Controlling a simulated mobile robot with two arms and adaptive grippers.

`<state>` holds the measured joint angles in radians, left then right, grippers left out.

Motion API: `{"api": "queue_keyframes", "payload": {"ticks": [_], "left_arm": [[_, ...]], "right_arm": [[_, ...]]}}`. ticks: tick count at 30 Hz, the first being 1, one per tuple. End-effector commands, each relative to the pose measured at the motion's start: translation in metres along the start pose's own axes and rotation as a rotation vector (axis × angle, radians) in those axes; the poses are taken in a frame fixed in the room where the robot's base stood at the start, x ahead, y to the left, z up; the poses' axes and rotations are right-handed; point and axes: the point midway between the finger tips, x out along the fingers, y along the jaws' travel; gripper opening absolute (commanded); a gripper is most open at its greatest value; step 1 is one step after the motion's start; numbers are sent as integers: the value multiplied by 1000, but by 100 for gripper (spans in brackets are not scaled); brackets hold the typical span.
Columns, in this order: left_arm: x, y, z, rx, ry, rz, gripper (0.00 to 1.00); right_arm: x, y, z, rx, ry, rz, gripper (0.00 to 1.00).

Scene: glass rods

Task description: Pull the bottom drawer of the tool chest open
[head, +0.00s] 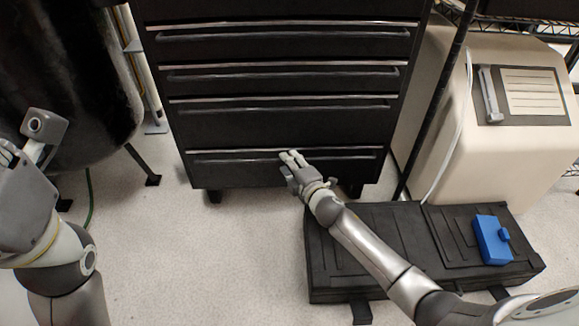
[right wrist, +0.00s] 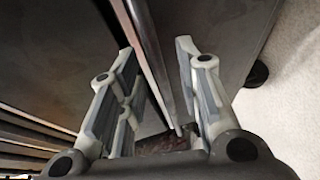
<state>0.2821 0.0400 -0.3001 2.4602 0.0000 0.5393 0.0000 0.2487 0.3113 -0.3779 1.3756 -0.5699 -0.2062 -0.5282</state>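The black tool chest (head: 285,85) stands at the back centre, and its drawers look shut. The bottom drawer (head: 230,172) has a long bar handle (head: 235,160) across its upper part. My right gripper (head: 291,158) is at that handle, right of the drawer's middle. In the right wrist view, the right gripper (right wrist: 160,85) has its fingers apart, with the handle bar (right wrist: 160,62) running between them; whether either finger touches it is unclear. My left gripper (head: 42,130) is at the left edge, away from the chest, and its finger opening cannot be made out.
A black case (head: 385,235) lies on the floor below my right arm, with a blue box (head: 491,240) on it. A beige machine (head: 500,130) and a shelf post stand right of the chest. A dark round tank (head: 75,70) stands left. Floor before the chest's left half is clear.

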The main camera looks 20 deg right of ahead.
Motion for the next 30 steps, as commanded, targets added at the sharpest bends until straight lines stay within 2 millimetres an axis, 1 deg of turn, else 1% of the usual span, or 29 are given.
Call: {"api": "queue_keyframes", "payload": {"ticks": [1,4,13,18,21,30], "left_arm": [[0,1,-1,1,7,2,40],[2,1,-2,2,12,5,40],[3,1,-2,2,13,6,40],[3,1,-2,2,13,6,40],[3,1,-2,1,13,6,40],[3,1,-2,1,13,6,40]], "right_arm": [[4,0,0,0,0,2,32],[8,0,0,0,0,0,32],[9,1,0,1,0,0,32],[9,0,0,1,0,0,10],[9,0,0,1,0,0,0],[9,0,0,0,0,-1,0]]}}
